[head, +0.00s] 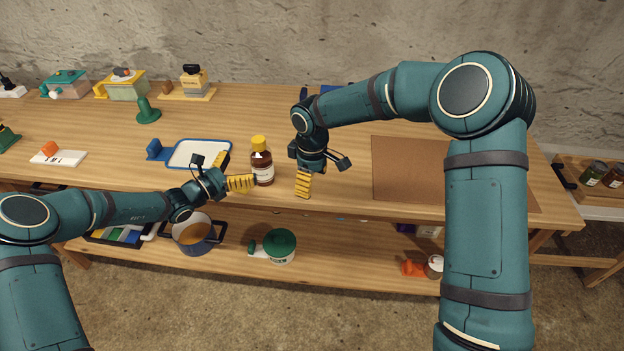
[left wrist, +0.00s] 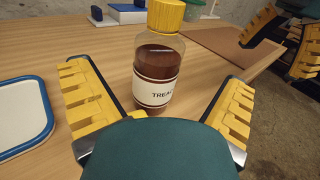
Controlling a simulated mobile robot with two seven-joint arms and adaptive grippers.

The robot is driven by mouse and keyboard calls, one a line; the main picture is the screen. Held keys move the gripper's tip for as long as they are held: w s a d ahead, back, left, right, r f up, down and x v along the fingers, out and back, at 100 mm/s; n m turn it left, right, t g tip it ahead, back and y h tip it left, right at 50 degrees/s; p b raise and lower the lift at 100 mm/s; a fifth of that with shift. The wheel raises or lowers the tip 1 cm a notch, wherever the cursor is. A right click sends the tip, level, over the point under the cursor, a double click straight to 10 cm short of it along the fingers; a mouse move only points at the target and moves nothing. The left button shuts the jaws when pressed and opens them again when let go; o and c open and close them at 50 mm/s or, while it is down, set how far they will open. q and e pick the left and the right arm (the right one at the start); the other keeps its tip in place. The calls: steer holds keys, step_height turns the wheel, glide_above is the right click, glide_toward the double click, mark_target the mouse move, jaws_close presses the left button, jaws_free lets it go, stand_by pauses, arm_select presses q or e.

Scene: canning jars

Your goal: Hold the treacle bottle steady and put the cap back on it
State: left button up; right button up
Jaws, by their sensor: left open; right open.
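The treacle bottle (head: 263,172), brown with a white label, stands upright near the front edge of the bench. Its yellow cap (head: 259,143) sits on its top; I cannot tell how tightly. My left gripper (head: 242,167) is open, just left of the bottle and pointing at it.
A blue-rimmed white tray (head: 199,141) lies behind my left gripper. A brown mat (head: 405,165) covers the bench at right. A green stand (head: 148,112) is farther back. A pot (head: 193,234) and green-lidded tub (head: 280,246) are on the shelf below.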

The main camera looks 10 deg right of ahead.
arm_select(q)
steer(key=v, duration=0.5)
steer(key=shift+s+a, duration=0.1)
stand_by(0.3)
